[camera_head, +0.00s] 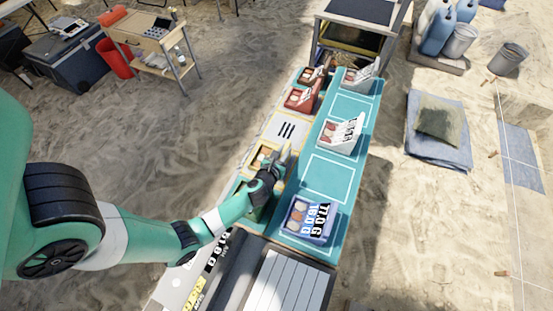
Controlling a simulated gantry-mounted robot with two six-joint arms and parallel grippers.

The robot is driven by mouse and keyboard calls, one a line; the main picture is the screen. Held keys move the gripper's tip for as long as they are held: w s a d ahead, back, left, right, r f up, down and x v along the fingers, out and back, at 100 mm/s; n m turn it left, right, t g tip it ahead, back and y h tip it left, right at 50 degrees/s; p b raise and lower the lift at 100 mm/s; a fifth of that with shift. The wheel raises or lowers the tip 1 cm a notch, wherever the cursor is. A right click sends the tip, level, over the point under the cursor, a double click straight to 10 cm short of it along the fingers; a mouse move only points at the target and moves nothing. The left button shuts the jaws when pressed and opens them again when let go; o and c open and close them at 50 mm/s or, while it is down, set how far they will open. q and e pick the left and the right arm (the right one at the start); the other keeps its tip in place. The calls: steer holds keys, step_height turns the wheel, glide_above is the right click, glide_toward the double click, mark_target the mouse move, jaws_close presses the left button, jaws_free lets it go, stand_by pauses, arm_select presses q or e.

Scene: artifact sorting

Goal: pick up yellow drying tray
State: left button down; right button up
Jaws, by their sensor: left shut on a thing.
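The yellow drying tray (261,157) lies at the left side of the long bench, with small brownish pieces in it. My left gripper (277,165) is at the tray's right edge, shut on it, and its fingers hide part of that edge. I cannot tell whether the tray is raised off the bench. My right gripper is not in view.
The bench has a teal mat (323,184) with white outlined rectangles. A blue tray (291,226) with a label stands at the near end, a white tray (342,134) farther up. A red tray (300,98) stands at the far left. A grey slatted surface (287,285) is in front.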

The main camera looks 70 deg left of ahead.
arm_select(q)
steer(key=shift+r, duration=0.1)
steer(key=shift+r+p, duration=1.4)
steer(key=shift+r, duration=0.25)
steer(key=shift+a+r, duration=0.1)
steer(key=shift+s+a+p, duration=0.35)
steer(key=shift+s+a, duration=0.15)
steer(key=shift+s, duration=0.05)
steer(key=s+a+p, duration=0.8)
steer(key=s+a, duration=0.3)
steer(key=s, duration=0.1)
steer(key=shift+a+p, duration=0.15)
steer(key=shift+p, duration=0.2)
steer(key=shift+w, duration=0.15)
